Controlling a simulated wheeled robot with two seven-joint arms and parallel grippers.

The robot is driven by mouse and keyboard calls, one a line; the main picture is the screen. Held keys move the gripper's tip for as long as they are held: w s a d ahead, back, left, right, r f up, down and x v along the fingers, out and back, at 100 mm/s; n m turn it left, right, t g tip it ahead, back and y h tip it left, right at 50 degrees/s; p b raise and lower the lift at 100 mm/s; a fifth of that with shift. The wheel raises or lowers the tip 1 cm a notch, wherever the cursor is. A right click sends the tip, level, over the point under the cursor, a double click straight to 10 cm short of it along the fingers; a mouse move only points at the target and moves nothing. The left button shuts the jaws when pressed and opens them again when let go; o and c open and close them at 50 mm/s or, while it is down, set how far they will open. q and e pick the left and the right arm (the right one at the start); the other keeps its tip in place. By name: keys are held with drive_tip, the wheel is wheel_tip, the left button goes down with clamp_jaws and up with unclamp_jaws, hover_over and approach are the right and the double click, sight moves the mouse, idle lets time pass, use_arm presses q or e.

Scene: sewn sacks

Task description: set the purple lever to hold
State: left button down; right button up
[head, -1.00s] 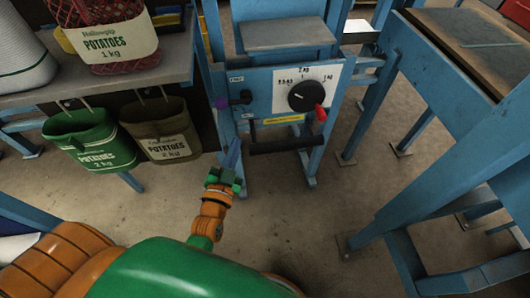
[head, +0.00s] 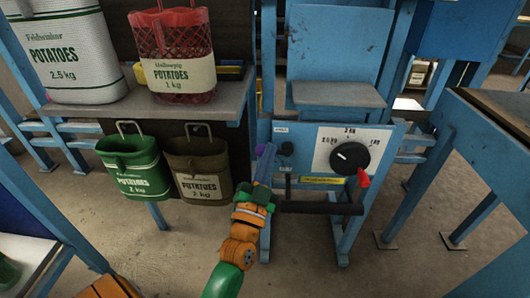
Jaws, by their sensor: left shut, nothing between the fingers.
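The purple lever (head: 260,149) is on the left of the blue machine's front panel, and its purple knob points to the left of a black pivot (head: 287,148). Small labels sit above and below the pivot; I cannot read them surely. My left gripper (head: 268,150) is shut, with blue fingers pointing up to the lever. Its fingertips overlap the right side of the purple knob in the picture and hide part of the lever. I cannot tell whether they touch it. My right gripper is not in view.
A black dial (head: 349,158) with a red pointer is right of the lever, above a black bar (head: 320,208). Green (head: 133,167) and brown (head: 197,169) potato sacks hang at left, under a shelf (head: 225,98) bearing a white sack (head: 68,55) and a red one (head: 176,60).

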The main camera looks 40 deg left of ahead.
use_arm(q)
drive_tip(key=w+a+f+b, duration=0.2)
drive_tip(key=shift+w+a, duration=0.3)
drive_tip(key=shift+a, duration=0.1)
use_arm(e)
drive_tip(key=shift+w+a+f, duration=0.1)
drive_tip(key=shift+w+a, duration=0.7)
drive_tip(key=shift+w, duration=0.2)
